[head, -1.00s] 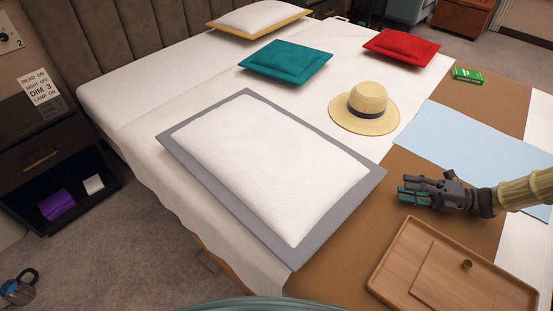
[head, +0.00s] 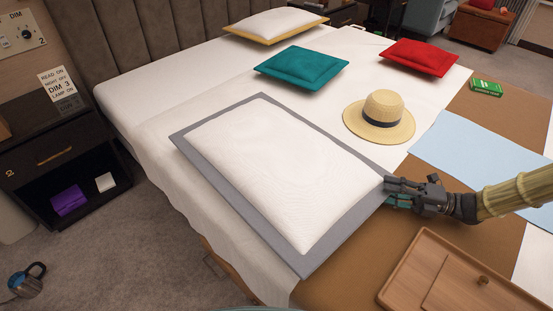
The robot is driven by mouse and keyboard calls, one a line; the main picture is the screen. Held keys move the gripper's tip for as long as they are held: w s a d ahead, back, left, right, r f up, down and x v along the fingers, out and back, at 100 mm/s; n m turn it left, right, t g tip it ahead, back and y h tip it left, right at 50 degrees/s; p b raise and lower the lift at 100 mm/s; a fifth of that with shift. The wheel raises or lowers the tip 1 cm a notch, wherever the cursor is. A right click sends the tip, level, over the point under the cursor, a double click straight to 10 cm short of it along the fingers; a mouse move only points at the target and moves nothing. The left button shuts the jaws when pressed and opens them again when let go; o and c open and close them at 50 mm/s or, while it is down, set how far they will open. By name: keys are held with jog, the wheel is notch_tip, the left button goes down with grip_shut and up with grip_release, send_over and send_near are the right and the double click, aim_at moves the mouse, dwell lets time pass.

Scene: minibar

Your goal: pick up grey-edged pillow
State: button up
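The grey-edged pillow (head: 275,170), white with a flat grey border, lies flat on the near part of the bed. My gripper (head: 387,192) is at its right-hand corner, reaching in from the right. The fingers look apart, one above the other, with their tips at or just beside the grey border. I cannot tell whether they touch it or whether the corner lies between them.
A wooden tray (head: 412,275) lies close below my gripper. A straw hat (head: 383,105), light blue cloth (head: 475,150), teal pillow (head: 300,66), red pillow (head: 419,56), yellow-edged pillow (head: 275,25) and green box (head: 486,87) also lie on the bed.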

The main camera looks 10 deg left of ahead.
jog(key=shift+a, duration=0.5)
jog(key=shift+c, duration=0.2)
grip_shut()
